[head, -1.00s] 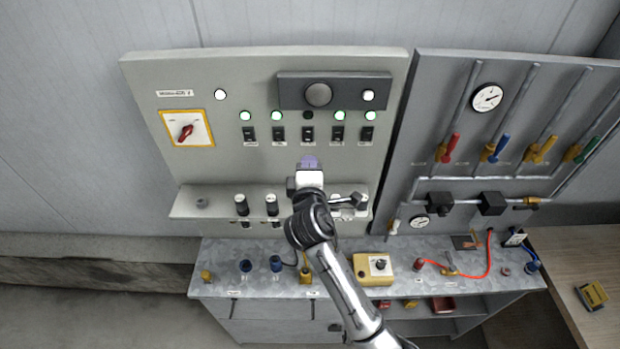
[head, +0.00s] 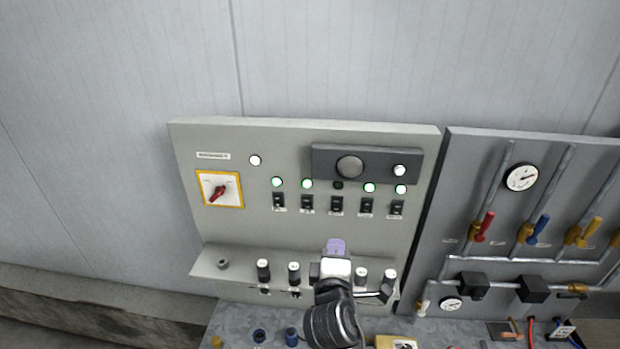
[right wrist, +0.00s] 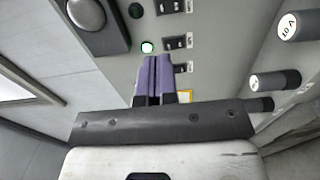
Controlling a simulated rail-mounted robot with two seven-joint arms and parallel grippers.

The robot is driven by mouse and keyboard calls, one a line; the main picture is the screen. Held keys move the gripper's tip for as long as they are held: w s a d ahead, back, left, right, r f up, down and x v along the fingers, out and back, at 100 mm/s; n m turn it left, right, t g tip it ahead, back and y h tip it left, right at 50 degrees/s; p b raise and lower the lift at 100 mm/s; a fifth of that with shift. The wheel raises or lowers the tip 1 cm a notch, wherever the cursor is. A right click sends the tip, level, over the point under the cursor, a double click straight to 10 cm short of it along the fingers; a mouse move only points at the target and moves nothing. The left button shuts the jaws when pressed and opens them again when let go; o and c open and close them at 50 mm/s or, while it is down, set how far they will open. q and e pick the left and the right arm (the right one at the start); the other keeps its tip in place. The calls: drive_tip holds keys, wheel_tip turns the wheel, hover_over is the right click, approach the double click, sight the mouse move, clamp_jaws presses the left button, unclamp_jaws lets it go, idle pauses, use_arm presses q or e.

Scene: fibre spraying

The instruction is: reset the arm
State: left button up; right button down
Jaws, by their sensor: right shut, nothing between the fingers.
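My right gripper (head: 336,246) is in front of the lower part of the grey control panel (head: 310,135), above its ledge of black knobs. In the right wrist view its two purple fingers (right wrist: 154,80) are together with nothing between them. They point toward the row of black switches (head: 337,204). Beyond the fingertips a lit green-white lamp (right wrist: 147,47) and black switches (right wrist: 177,42) show. I cannot tell whether the fingers touch the panel. My left gripper is in neither view.
A red rotary switch (head: 220,191) sits on the panel's left. Black knobs (head: 263,269) stand up from the ledge near my right gripper. To the right, a second panel carries a gauge (head: 521,177), pipes and coloured valve handles (head: 484,227). The wall above is bare.

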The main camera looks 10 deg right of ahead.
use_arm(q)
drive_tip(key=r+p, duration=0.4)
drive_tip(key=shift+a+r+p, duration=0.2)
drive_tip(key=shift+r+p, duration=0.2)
use_arm(e)
drive_tip(key=s+d+f+m+g+y, duration=0.1)
drive_tip(key=s+d+f+m+g, duration=0.2)
drive_tip(key=s+f, duration=0.4)
drive_tip(key=s+d+f+m+g+y, duration=0.1)
drive_tip(key=s+d+f+m+g, duration=0.3)
drive_tip(key=s, duration=1.6)
drive_tip(key=s+d+f+m+g+y, duration=0.2)
drive_tip(key=s+d+f+m+g, duration=0.2)
drive_tip(key=s+f, duration=0.8)
drive_tip(key=s+m+g, duration=0.2)
drive_tip(key=g, duration=0.1)
drive_tip(key=shift+f, duration=0.2)
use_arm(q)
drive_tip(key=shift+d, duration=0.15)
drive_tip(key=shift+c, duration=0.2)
